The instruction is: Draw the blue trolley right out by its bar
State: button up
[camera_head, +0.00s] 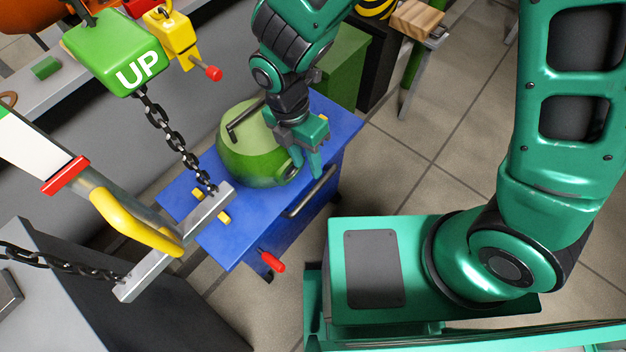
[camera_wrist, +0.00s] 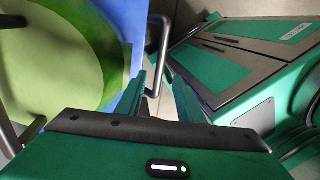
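The blue trolley (camera_head: 335,120) stands in the middle of the head view, with a round green casing half (camera_head: 250,155) on top. Its grey metal bar (camera_head: 312,192) runs along the side facing my base. The bar also shows in the wrist view (camera_wrist: 163,45), as a bent rod standing off the blue side. My gripper (camera_head: 306,168) points down just above the bar, beside the green casing. In the wrist view its two fingers (camera_wrist: 160,98) are apart, with the bar's near end seen between them. Whether either finger touches the bar, I cannot tell.
A chain with a grey beam (camera_head: 207,213) hangs over the trolley's left end, below a green UP pendant (camera_head: 115,55). A red-handled lever (camera_head: 272,262) sticks out at the trolley's near corner. The tiled floor (camera_head: 425,130) to the right is clear beyond my base.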

aim_at(314, 188)
jog(key=f, duration=0.3)
jog(key=d+f, duration=0.1)
jog(key=f, duration=0.2)
jog(key=s+f, duration=0.1)
jog(key=f, duration=0.2)
jog(key=shift+s+d+f, duration=0.1)
jog(key=shift+d+f, duration=0.1)
jog(key=shift+d, duration=0.05)
grip_shut()
